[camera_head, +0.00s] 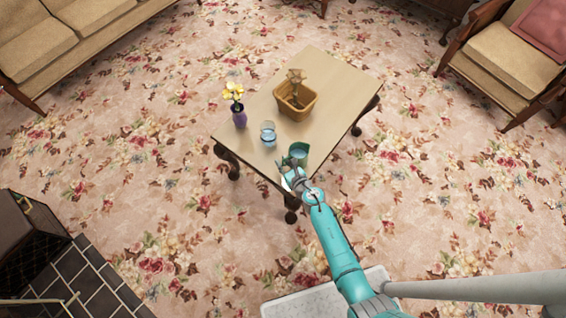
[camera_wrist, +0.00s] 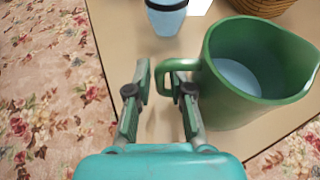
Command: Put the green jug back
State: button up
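The green jug (camera_head: 299,152) stands upright near the front corner of the wooden table (camera_head: 335,75). In the wrist view the jug (camera_wrist: 232,105) is at the right, with light blue inside it and its handle (camera_wrist: 160,76) pointing left. My gripper (camera_wrist: 166,90) is open, its two fingers apart, with the handle at the gap between the fingertips. I see no clear grip on the handle. In the head view my gripper (camera_head: 291,169) is at the table's front corner beside the jug and partly hides its lower side.
A blue glass (camera_head: 268,133) stands left of the jug, also at the top of the wrist view (camera_wrist: 166,16). A purple vase with yellow flowers (camera_head: 239,115) is farther left. A wicker basket (camera_head: 295,105) stands behind. The table's far right is bare.

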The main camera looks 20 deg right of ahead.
jog(key=shift+r, duration=0.1)
dwell(0.3)
jog(key=v, duration=1.2)
jog(key=s+a+r+m+t, duration=0.1)
jog(key=s+r+m, duration=0.5)
jog(key=s+m, duration=0.35)
jog(key=s+r+m+t, duration=0.1)
jog(key=s+r+m, duration=0.5)
jog(key=s+m, duration=0.35)
jog(key=s+d+r+m+h, duration=0.3)
jog(key=s+r+m, duration=1.1)
jog(key=r+m, duration=0.3)
jog(key=m, duration=0.2)
jog(key=shift+r+m, duration=0.25)
jog(key=shift+m, duration=0.15)
